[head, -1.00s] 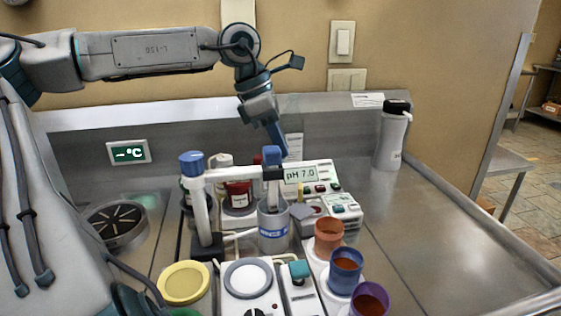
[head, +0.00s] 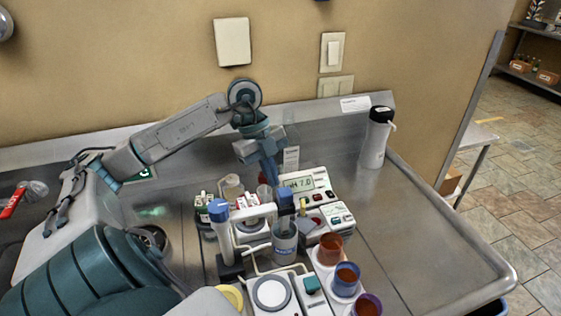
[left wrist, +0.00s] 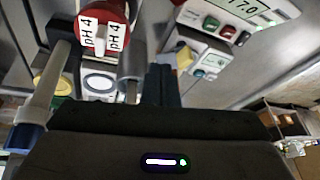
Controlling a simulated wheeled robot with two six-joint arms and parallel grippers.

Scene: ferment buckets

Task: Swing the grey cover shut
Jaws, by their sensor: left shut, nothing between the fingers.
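A small grey piece (head: 306,226) that looks like the grey cover sits between the grey beaker and the button unit in the head view. Its hinge and how far it stands open cannot be made out. My left gripper (head: 271,178) points down behind the beaker, at the left end of the pH meter. Its fingers are shut and empty. In the left wrist view the shut fingertips (left wrist: 161,80) are near the pH meter (left wrist: 245,12) and a yellow block (left wrist: 184,56); contact cannot be told. My right gripper is not in view.
A white holder arm with a blue-topped post (head: 219,212) stands left of the grey beaker (head: 285,243). Orange, blue and purple cups (head: 346,279) stand in front. A white flask (head: 376,138) stands at the back. The steel counter (head: 420,240) is clear on the right.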

